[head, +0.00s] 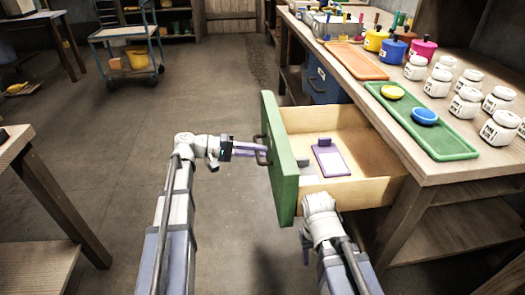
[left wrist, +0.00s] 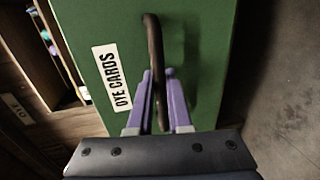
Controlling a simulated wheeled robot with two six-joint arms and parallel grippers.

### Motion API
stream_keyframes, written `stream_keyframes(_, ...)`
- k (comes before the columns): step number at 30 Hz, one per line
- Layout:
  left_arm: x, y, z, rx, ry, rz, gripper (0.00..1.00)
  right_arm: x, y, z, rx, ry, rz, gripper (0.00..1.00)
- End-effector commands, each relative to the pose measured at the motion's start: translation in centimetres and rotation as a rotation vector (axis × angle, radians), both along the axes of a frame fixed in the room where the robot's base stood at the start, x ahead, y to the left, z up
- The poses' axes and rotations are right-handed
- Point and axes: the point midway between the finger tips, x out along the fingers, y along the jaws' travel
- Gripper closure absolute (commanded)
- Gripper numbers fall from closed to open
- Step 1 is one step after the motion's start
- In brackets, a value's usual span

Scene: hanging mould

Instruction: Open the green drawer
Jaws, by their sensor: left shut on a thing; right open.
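The green drawer (head: 284,165) stands pulled out from under the workbench, with its wooden inside showing. A purple clipboard-like card (head: 330,160) lies in it. The drawer's dark handle (head: 261,150) is on the green front. My left gripper (head: 262,150) is shut on this handle. In the left wrist view the purple fingers (left wrist: 158,98) close around the handle (left wrist: 153,50), beside a label reading "DYE CARDS" (left wrist: 112,77).
The workbench (head: 440,172) holds a green tray (head: 402,120), an orange tray (head: 355,62), white jars (head: 466,103) and coloured pots. A blue drawer (head: 325,85) is beyond the green one. A wooden table (head: 50,190) stands at left. The floor left of the drawer is clear.

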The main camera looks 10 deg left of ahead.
Motion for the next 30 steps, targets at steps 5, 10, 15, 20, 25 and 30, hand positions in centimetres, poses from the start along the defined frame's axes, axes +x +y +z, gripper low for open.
stream_keyframes(5,0.0,0.1,0.0,0.001,0.0,0.0,1.0,0.0,0.0,0.0,0.0,0.0,0.0,0.5)
stream_keyframes(10,0.0,0.1,0.0,0.001,0.0,0.0,0.79,0.0,0.0,0.0,0.0,0.0,0.0,0.5)
stream_keyframes(15,0.0,0.0,0.0,0.001,0.0,0.0,0.6,0.0,0.0,0.0,0.0,0.0,0.0,0.5)
stream_keyframes(20,0.0,0.0,0.0,0.0,0.0,0.0,0.53,0.0,0.0,0.0,0.0,0.0,0.0,0.5)
stream_keyframes(25,0.0,0.2,0.0,0.0,0.0,0.0,0.53,0.0,0.0,0.0,0.0,0.0,0.0,0.5)
stream_keyframes(30,-0.6,2.1,0.6,0.0,0.0,0.003,0.53,0.0,0.0,0.6,0.0,0.0,-0.001,0.5)
